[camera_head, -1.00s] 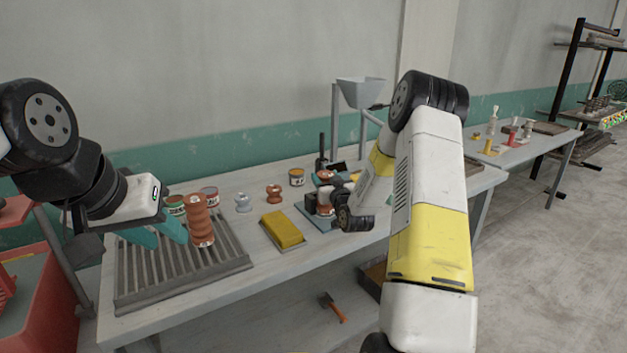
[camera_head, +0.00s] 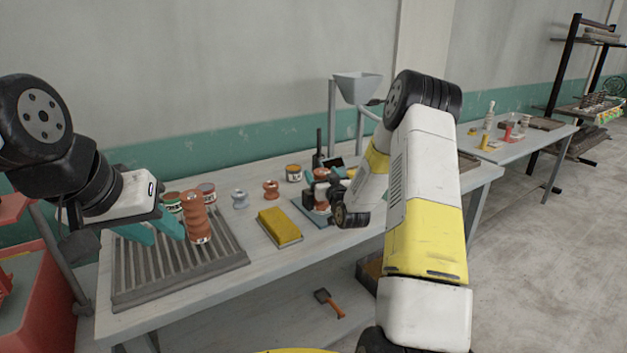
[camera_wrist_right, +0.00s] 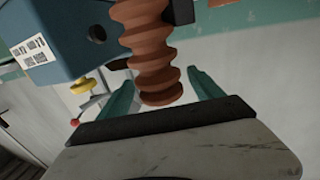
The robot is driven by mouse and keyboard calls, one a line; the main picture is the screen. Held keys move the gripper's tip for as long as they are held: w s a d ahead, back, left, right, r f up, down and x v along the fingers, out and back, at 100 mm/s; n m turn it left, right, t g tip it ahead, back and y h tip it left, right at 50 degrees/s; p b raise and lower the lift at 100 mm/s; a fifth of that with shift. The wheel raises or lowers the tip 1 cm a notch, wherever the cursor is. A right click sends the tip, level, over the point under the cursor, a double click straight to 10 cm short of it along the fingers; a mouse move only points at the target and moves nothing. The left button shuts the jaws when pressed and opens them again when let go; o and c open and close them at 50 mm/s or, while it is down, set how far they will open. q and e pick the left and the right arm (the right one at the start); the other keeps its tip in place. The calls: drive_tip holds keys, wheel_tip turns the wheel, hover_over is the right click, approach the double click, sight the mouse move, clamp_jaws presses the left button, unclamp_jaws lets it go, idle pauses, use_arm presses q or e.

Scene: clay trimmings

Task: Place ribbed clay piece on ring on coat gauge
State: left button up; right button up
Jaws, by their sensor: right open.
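The coat gauge (camera_head: 323,215) stands further right on the table, partly hidden by my right arm. A ribbed clay piece (camera_head: 322,175) shows at the gauge. In the right wrist view a ribbed clay piece (camera_wrist_right: 150,52) hangs or stands between the open teal fingers of my right gripper (camera_wrist_right: 165,88), with a blue-grey gauge body (camera_wrist_right: 60,35) beside it. The ring cannot be made out clearly.
A yellow sponge block (camera_head: 279,227), a small spool-shaped clay piece (camera_head: 271,190), a grey spool (camera_head: 240,199) and small tins (camera_head: 293,173) stand between rack (camera_head: 140,292) and gauge. A hopper (camera_head: 357,86) stands behind. A second table (camera_head: 500,150) is at right.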

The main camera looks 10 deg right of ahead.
drive_tip(key=s+d, duration=0.1)
drive_tip(key=s, duration=1.1)
drive_tip(key=s+a+r+g, duration=0.4)
drive_tip(key=s+r+g, duration=0.25)
drive_tip(key=r, duration=0.45)
drive_tip(key=s+a+r+g, duration=0.2)
drive_tip(key=s, duration=1.1)
drive_tip(key=s+a+r+g, duration=0.2)
drive_tip(key=s+a+g, duration=0.1)
drive_tip(key=s, duration=1)
drive_tip(key=shift+r+y, duration=0.15)
drive_tip(key=shift+y, duration=0.15)
drive_tip(key=shift+d, duration=0.1)
